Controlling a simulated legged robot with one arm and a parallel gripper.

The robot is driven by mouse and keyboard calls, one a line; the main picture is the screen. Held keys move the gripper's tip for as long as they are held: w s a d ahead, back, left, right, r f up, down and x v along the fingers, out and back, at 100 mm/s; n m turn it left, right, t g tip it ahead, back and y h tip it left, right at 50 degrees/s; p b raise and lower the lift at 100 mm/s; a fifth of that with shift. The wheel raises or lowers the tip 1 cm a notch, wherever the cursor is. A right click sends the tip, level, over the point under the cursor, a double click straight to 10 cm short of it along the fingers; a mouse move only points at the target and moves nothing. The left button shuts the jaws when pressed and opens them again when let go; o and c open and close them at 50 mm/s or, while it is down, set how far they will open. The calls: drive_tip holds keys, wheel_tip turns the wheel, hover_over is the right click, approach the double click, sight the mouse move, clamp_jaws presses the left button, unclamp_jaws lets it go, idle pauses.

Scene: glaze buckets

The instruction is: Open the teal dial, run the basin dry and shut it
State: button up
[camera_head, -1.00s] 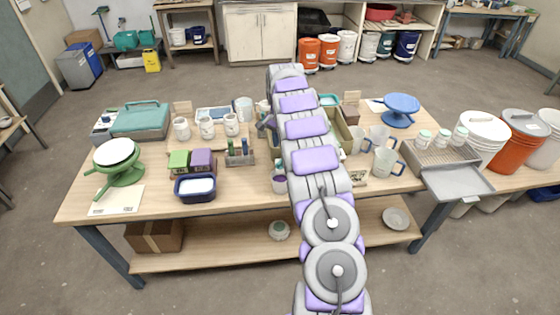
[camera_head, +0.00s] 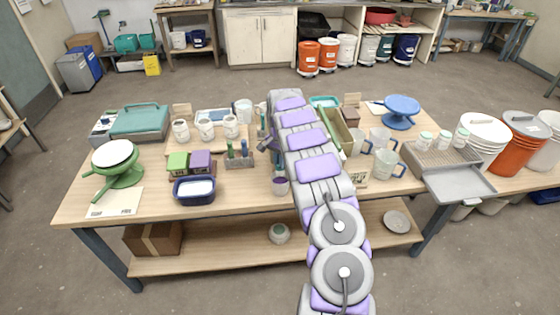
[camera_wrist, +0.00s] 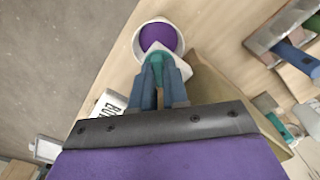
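In the wrist view, the teal dial (camera_wrist: 155,62) stands between the blue-grey fingers of my gripper (camera_wrist: 160,82), which look closed on its sides. A white cup (camera_wrist: 137,36) holding purple glaze (camera_wrist: 159,37) is just beyond the dial. A beige wall, which looks like the basin (camera_wrist: 212,88), lies right of the fingers. In the head view, the cup (camera_head: 281,187) is near the table's front edge, left of my arm. The olive basin (camera_head: 345,131) shows partly behind my arm. My arm hides most of the dial there, and I cannot make out any flow.
The table (camera_head: 240,205) bears a tool rack (camera_head: 239,160) left of the cup and a small sign (camera_head: 357,178) to the right. Glass mugs (camera_head: 386,163) stand farther right. A blue tub (camera_head: 194,191) sits at the front left.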

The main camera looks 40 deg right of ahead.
clamp_jaws()
drive_tip(key=shift+a+r+n+p, duration=0.1)
drive_tip(key=shift+r+n+p, duration=0.15)
drive_tip(key=shift+n+p, duration=0.4)
drive_tip(key=n+p, duration=0.2)
drive_tip(key=shift+f+n, duration=0.1)
drive_tip(key=shift+n, duration=0.25)
drive_tip(key=shift+f+n+p, duration=0.1)
drive_tip(key=shift+n+p, duration=0.25)
drive_tip(key=shift+n, duration=0.45)
drive_tip(key=shift+o, duration=1.1)
unclamp_jaws()
